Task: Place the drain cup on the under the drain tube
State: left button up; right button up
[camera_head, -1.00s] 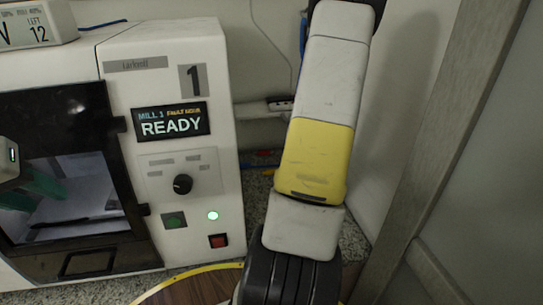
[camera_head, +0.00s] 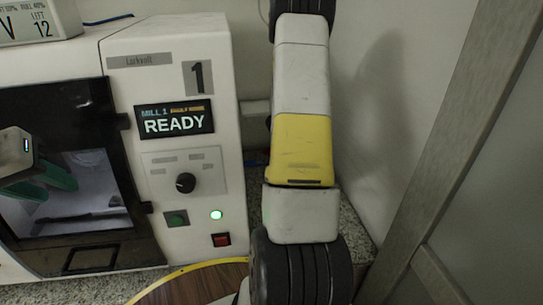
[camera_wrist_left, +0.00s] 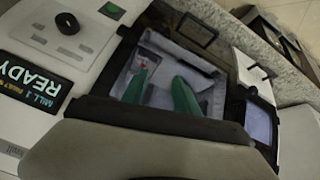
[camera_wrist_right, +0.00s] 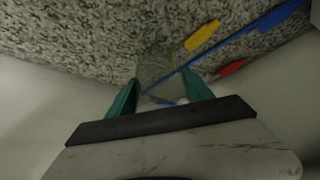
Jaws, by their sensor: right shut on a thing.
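My right gripper (camera_wrist_right: 160,98) is shut on a clear, see-through cup (camera_wrist_right: 155,68), which I take as the drain cup; its outline is faint against the speckled counter. A thin blue tube (camera_wrist_right: 240,43) runs diagonally above the counter and passes by the cup in the right wrist view; I cannot tell whether it is the drain tube or whether it touches the cup. In the head view my right arm hides the right gripper and cup. My left gripper (camera_head: 52,184) is open and empty in front of the mill's window, and its green fingers show apart in the left wrist view (camera_wrist_left: 163,84).
The white mill (camera_head: 195,85) with a READY display stands left of my right arm. A yellow piece (camera_wrist_right: 201,36) and a red piece (camera_wrist_right: 230,69) lie along the blue tube. A wall and a post (camera_head: 445,150) bound the right side. A round wooden stool top (camera_head: 195,285) is below.

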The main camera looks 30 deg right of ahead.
jog(key=shift+w+f, duration=0.25)
jog(key=shift+f, duration=0.6)
jog(key=shift+w+f, duration=0.2)
jog(key=shift+f, duration=0.65)
jog(key=shift+f, duration=0.1)
jog(key=o, duration=1.3)
jog(key=shift+o, duration=0.2)
jog(key=shift+a+r, duration=0.1)
jog(key=shift+r, duration=0.25)
jog(key=v, duration=1.1)
jog(key=shift+s+r, duration=0.2)
jog(key=shift+a, duration=0.15)
